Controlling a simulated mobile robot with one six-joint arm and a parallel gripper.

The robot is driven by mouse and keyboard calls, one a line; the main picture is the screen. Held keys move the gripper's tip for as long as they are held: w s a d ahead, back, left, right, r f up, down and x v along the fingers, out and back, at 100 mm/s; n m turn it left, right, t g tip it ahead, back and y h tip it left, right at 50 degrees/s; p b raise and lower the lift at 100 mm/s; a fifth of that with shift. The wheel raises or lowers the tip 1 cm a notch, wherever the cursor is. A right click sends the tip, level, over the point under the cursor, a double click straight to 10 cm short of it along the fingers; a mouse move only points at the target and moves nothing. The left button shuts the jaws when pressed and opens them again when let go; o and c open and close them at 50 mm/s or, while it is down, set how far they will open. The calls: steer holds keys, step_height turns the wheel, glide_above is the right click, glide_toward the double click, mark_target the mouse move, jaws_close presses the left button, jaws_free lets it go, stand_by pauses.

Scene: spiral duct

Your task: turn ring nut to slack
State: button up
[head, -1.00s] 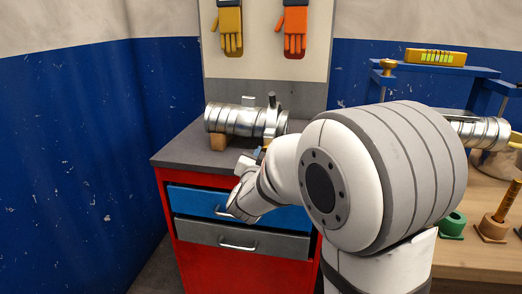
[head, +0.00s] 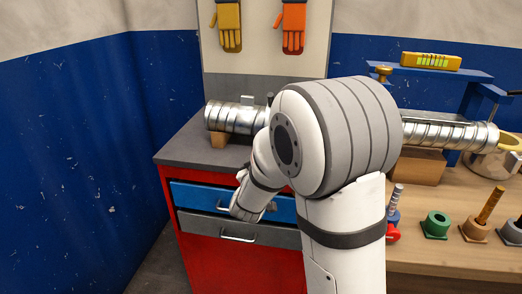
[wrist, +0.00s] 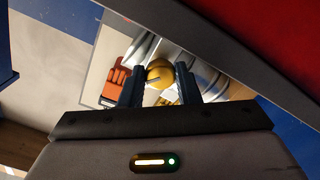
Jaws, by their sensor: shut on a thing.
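A rounded yellow-brass piece, apparently the ring nut (wrist: 159,73), shows between the two fingers of my gripper (wrist: 158,84) in the wrist view. The gripper is shut on it; the exact contact is hard to see. Pale metal (wrist: 138,48) lies behind it. In the head view a silver spiral duct (head: 230,117) lies on a wooden block (head: 219,140) on the cabinet top, its right part hidden by my arm. My gripper and the nut are hidden there too.
The red cabinet (head: 202,246) has a blue drawer (head: 192,196) and a grey drawer (head: 190,227). Another spiral duct (head: 450,133) lies at right above a wooden bench (head: 425,257) with several pegs. Gloves hang on the back board (head: 262,48).

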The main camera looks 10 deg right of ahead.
steer(key=shift+r+n+p, duration=0.2)
steer(key=shift+n+p, duration=0.7)
steer(key=shift+n, duration=1)
steer(key=o, duration=1)
steer(key=shift+f, duration=0.15)
steer(key=v, duration=0.7)
steer(key=shift+s+a, duration=0.2)
steer(key=shift+s, duration=0.2)
